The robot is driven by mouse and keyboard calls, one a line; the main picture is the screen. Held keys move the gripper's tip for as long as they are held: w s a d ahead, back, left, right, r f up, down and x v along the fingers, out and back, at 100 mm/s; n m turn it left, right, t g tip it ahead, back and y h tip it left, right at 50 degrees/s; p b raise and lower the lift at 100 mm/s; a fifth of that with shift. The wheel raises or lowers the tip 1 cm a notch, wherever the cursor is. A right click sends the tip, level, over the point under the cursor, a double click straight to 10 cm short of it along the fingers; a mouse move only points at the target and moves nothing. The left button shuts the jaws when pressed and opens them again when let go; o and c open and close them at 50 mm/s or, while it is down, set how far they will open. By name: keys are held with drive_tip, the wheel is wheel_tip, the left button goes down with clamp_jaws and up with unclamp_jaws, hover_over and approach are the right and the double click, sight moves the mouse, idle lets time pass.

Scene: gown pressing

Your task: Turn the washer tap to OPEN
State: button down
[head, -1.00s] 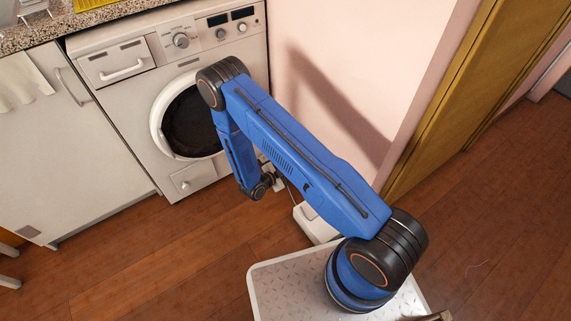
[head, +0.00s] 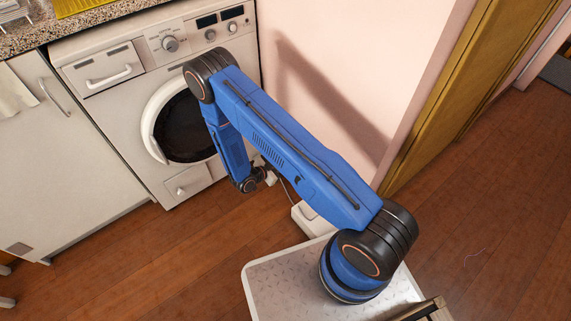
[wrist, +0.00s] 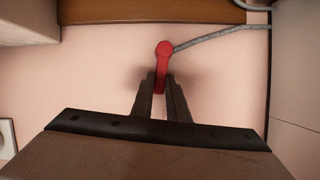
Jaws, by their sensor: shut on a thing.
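The washer tap's red lever (wrist: 163,58) stands almost upright in the wrist view, with its round end at the top, against the pink wall. My gripper (wrist: 161,88) has its two dark fingers on either side of the lever's lower part and is shut on it. The fingers hide part of the lever, and the tap's body and any OPEN mark cannot be made out. In the head view the tap is not discernible. My arm reaches down beside the washing machine (head: 107,97), near the wall corner.
A grey braided hose (wrist: 215,35) runs right from the lever's round end. A brown strip (wrist: 150,11) crosses the top of the wrist view. A white socket plate (wrist: 7,137) is at the left. In the head view, wooden floor (head: 490,200) lies open at the right.

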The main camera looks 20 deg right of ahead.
drive_tip(key=c, duration=1.7)
unclamp_jaws()
drive_tip(key=v, duration=1.7)
drive_tip(key=shift+s+a, duration=0.1)
drive_tip(key=shift+a, duration=0.15)
drive_tip(key=shift+r, duration=0.1)
